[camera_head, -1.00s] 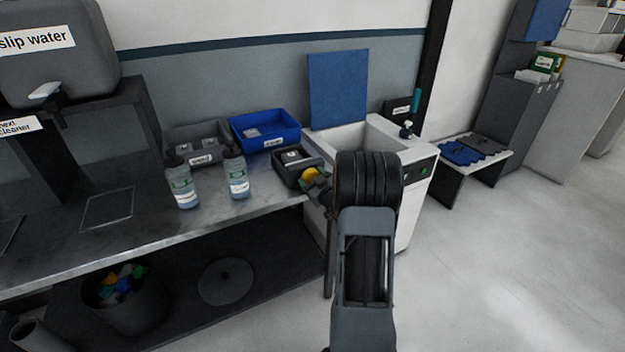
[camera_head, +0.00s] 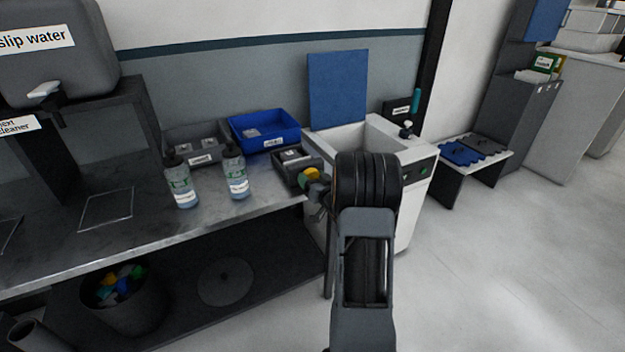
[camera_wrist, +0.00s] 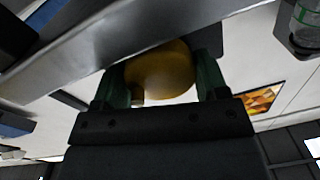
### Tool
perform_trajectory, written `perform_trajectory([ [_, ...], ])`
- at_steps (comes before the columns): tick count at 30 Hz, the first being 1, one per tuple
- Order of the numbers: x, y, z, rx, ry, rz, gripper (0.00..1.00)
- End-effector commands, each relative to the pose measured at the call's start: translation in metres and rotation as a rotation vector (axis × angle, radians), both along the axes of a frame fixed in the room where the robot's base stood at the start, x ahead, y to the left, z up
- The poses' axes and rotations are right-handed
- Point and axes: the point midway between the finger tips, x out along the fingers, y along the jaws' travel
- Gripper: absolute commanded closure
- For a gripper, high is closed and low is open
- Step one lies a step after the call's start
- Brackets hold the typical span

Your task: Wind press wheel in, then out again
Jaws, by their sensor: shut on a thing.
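A round yellow knob (camera_head: 312,173), which looks like the press wheel, is at the right end of the bench, by its front edge. My gripper (camera_head: 310,180) is shut on it there, with a green finger showing on its left side. In the wrist view the yellow knob (camera_wrist: 160,72) sits between the two green fingers of my gripper (camera_wrist: 160,92), close below a grey metal edge. The knob's mounting and most of the far finger are hidden in the head view by my dark wrist and arm.
Two spray bottles (camera_head: 237,174) stand on the grey bench (camera_head: 120,245). Behind them are a blue bin (camera_head: 262,133) and grey bins. A small dark box (camera_head: 291,180) is beside the knob. A white sink unit (camera_head: 420,195) stands right of the bench. Open floor lies further right.

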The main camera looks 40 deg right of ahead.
Motion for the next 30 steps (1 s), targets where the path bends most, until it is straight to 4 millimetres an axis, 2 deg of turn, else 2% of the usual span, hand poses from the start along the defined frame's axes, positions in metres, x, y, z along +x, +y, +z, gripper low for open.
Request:
perform_trajectory([
  [10,0.0,-0.0001,0.0001,0.135,-0.02,0.0,0.57],
  [26,0.0,-0.0003,0.0002,0.158,-0.023,-0.001,0.57],
  [27,0.0,-0.0003,0.0002,0.158,-0.023,-0.001,0.32],
  [30,0.0,-0.0003,0.0002,0.158,-0.023,-0.001,0.22],
])
